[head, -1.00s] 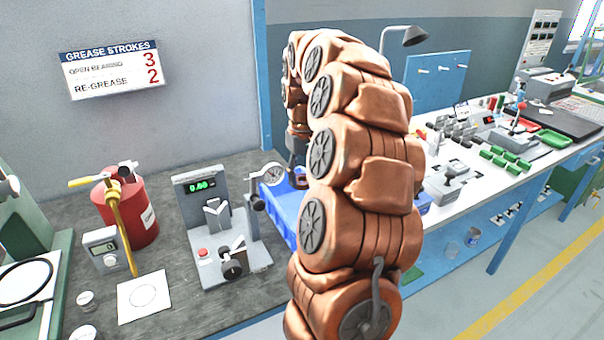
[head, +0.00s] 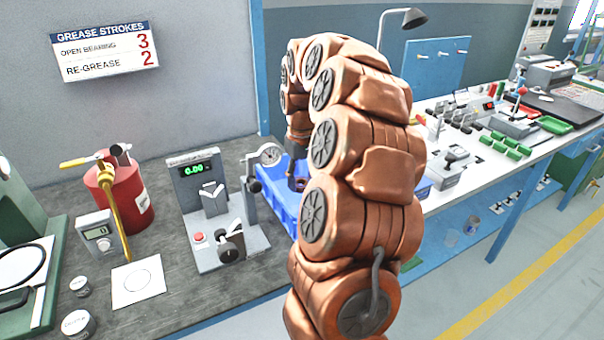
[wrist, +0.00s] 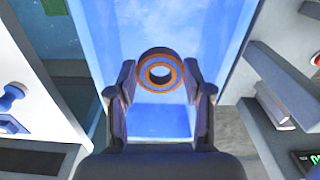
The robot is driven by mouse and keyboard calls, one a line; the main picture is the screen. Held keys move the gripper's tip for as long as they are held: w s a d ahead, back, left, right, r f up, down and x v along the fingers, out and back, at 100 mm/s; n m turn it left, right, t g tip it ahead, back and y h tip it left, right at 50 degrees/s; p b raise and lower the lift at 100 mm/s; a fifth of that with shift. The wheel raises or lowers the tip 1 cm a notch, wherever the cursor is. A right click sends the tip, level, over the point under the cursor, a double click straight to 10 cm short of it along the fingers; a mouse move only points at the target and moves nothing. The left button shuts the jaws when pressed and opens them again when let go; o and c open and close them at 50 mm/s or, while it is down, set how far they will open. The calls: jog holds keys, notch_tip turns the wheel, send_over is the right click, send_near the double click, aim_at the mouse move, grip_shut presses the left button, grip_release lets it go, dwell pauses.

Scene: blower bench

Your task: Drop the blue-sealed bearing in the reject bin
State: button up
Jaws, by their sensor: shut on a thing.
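A blue bin (head: 282,208) stands at the bench's right end, partly hidden by my arm in the head view. Its blue inside (wrist: 158,122) fills the middle of the wrist view. My gripper (wrist: 160,82) is shut on the bearing (wrist: 160,57), a ring with an orange-brown outer band, a blue band and an open centre. The bearing is held between the fingertips over the bin's inside. In the head view my gripper (head: 298,182) points down at the bin; the fingertips are small and partly hidden there.
A grey gauge stand (head: 215,215) with a green display is just left of the bin. A red grease can (head: 122,195), a small meter (head: 98,233) and a white card (head: 138,285) lie further left. A white bench (head: 470,175) with many parts extends right.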

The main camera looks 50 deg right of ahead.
jog(key=shift+f+b, duration=1.3)
jog(key=shift+f, duration=1.85)
jog(key=o, duration=1.2)
notch_tip(320, 180, up, 12)
